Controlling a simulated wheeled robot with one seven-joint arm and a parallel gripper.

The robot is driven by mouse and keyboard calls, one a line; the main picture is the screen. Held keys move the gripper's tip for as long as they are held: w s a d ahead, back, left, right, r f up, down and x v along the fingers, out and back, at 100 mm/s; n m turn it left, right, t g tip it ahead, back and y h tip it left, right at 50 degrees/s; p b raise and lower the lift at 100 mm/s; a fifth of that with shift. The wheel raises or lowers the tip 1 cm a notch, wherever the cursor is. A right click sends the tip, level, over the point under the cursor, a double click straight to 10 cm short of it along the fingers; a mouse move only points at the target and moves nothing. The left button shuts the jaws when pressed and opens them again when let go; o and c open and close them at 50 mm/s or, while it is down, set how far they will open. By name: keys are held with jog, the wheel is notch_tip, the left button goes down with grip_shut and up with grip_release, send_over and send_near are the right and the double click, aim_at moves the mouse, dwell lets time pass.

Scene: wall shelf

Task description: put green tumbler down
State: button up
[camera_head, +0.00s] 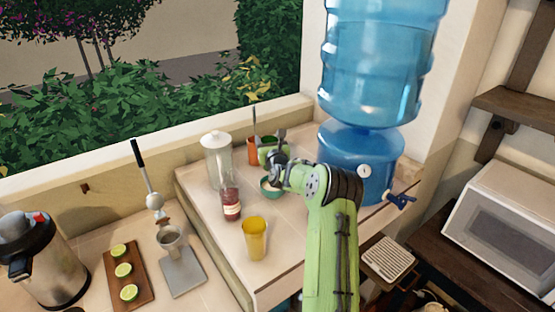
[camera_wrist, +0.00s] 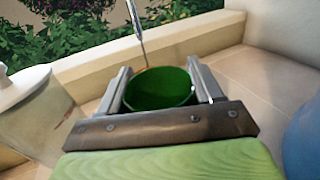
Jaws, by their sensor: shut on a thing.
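My gripper (camera_head: 275,156) is reached out over the raised tiled counter, between the lidded jar and the blue water dispenser. It is shut on the green tumbler (camera_head: 268,147). In the wrist view the tumbler (camera_wrist: 158,92) sits upright between the two grey fingers of my gripper (camera_wrist: 163,84), its open top showing a dark green inside. Its base is hidden, and I cannot tell whether it touches the counter.
An orange cup (camera_head: 252,150) with a metal utensil stands just behind the tumbler. Bare counter lies front right.

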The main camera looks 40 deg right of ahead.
notch_tip(320, 180, down, 5)
jog(key=shift+w+f, duration=0.1)
jog(key=shift+f, duration=0.1)
jog(key=shift+r, duration=0.1)
jog(key=o, duration=1.5)
